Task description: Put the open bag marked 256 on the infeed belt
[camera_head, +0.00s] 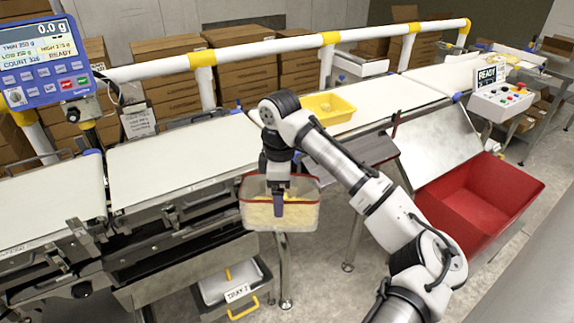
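My gripper (278,207) points down at a clear tub (300,216) with a red rim and pale yellow contents, in front of the belt line. One finger shows against the tub's near wall; I cannot tell whether the fingers are open or shut on anything. No bag marked 256 can be made out, and no such number is legible. White belt sections run from the left (50,205) through the middle (185,160) to the right (390,98); no label shows which is the infeed belt. A yellow tray (328,108) with something pale in it sits by the belt behind my arm.
A blue weighing display (42,60) reads 0.0 g at upper left. A red bin (480,205) stands at right below a sloping chute. A READY control box (500,100) is at right. A white guard rail (270,48) runs behind the belts. The left and middle belts are bare.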

